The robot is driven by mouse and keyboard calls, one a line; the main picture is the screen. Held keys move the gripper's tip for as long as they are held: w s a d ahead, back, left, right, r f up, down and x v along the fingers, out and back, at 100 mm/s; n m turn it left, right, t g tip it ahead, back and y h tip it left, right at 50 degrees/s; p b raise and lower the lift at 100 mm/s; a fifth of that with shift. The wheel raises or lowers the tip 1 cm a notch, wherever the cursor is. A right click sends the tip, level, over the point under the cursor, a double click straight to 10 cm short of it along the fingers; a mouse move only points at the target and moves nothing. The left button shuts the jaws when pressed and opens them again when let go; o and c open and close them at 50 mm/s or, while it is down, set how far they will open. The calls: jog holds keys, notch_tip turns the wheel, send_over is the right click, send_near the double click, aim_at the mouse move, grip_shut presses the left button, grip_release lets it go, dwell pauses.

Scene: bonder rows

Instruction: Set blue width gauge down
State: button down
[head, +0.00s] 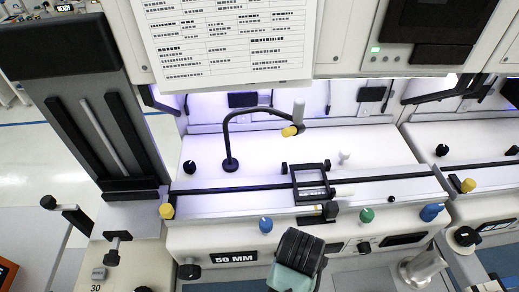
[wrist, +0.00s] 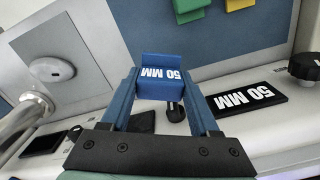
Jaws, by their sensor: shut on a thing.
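The blue width gauge (wrist: 162,82), a small block marked "50 MM" in white, is between the fingertips of my gripper (wrist: 161,92) in the wrist view. My gripper is shut on it, with one blue finger on each side. In the head view the black and teal end of my arm (head: 297,258) is in front of the bonder's front panel, right of the black "50 MM" plate (head: 233,257). I cannot make out the gauge there. The plate also shows right of the gauge in the wrist view (wrist: 245,97). I cannot tell whether the gauge touches anything below.
The white bonder deck (head: 260,155) carries a black rail and a black frame (head: 311,181). Blue (head: 265,225), green (head: 366,215) and yellow (head: 167,211) knobs line its front. A metal post (head: 420,268) stands at right.

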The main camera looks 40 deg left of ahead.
jog(key=s+a+n, duration=0.5)
jog(key=s+a, duration=0.2)
jog(key=f, duration=0.5)
jog(key=f+p, duration=0.1)
jog(key=f, duration=0.4)
jog(key=shift+s, duration=0.2)
jog(key=shift+c, duration=0.6)
grip_release()
jog(key=shift+f, duration=0.1)
